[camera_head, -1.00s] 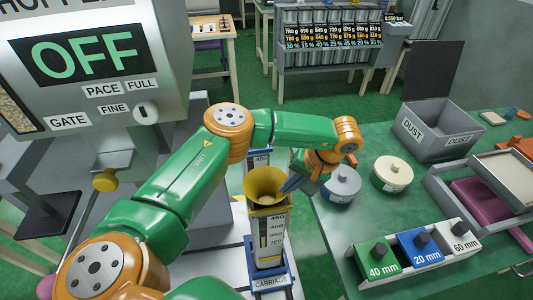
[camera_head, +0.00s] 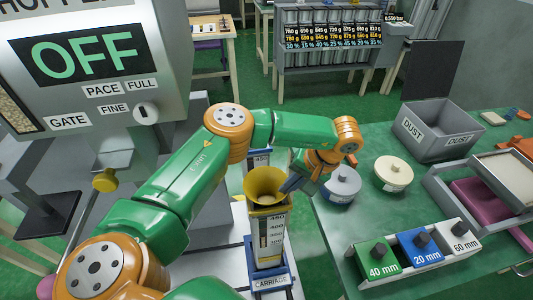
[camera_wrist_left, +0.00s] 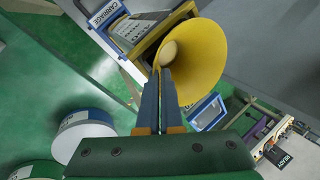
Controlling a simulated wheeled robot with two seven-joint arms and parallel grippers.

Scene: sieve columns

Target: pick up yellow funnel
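The yellow funnel (camera_head: 265,187) sits upright on top of a clear graduated column (camera_head: 269,240) on the carriage (camera_head: 270,283). My left gripper (camera_head: 291,184) reaches in from the right side of the funnel, at its rim. In the left wrist view the two fingers (camera_wrist_left: 162,80) are nearly together, with the wall of the funnel (camera_wrist_left: 205,55) at their tips. They look shut on the rim, though the contact itself is partly hidden. My right gripper is not in view.
The hopper with its OFF display (camera_head: 85,55) stands at the left.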

